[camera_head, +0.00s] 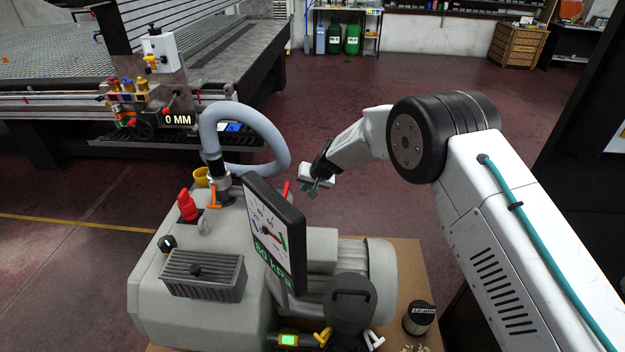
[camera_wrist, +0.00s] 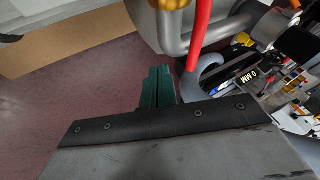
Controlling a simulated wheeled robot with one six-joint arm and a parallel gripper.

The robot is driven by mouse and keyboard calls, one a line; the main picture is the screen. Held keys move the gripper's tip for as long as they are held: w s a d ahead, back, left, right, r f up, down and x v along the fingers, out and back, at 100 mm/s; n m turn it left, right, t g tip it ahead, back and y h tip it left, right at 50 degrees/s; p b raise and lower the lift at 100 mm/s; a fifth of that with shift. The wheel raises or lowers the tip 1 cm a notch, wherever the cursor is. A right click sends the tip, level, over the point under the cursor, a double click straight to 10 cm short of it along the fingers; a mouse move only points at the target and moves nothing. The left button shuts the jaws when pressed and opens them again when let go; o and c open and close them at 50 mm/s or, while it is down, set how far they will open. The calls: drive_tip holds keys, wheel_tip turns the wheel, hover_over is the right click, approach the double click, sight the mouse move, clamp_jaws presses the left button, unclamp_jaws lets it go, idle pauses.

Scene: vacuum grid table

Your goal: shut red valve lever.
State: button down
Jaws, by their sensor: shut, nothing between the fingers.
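The red valve lever shows in the head view as a thin red bar (camera_head: 286,188) standing up behind the gauge panel. Its lower part is hidden by the panel. In the wrist view the red lever (camera_wrist: 201,32) comes down from the top edge beside a grey metal pipe. My gripper (camera_head: 313,190) is just right of the lever in the head view. In the wrist view its green fingers (camera_wrist: 158,84) are together, empty, left of the lever's lower end. I cannot tell whether they touch it.
The grey pump (camera_head: 150,300) carries a gauge panel (camera_head: 270,235), a red fitting (camera_head: 187,205) and an orange lever (camera_head: 214,197). The grid table (camera_head: 70,55) stands at the back left. Open floor lies behind the pump.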

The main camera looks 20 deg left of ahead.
drive_tip(key=shift+s+a+f, duration=0.1)
drive_tip(key=shift+s+a, duration=0.15)
drive_tip(key=shift+a, duration=0.7)
drive_tip(key=shift+s+a+f, duration=0.1)
drive_tip(key=shift+s+a, duration=0.15)
drive_tip(key=shift+a, duration=0.65)
drive_tip(key=shift+a, duration=0.1)
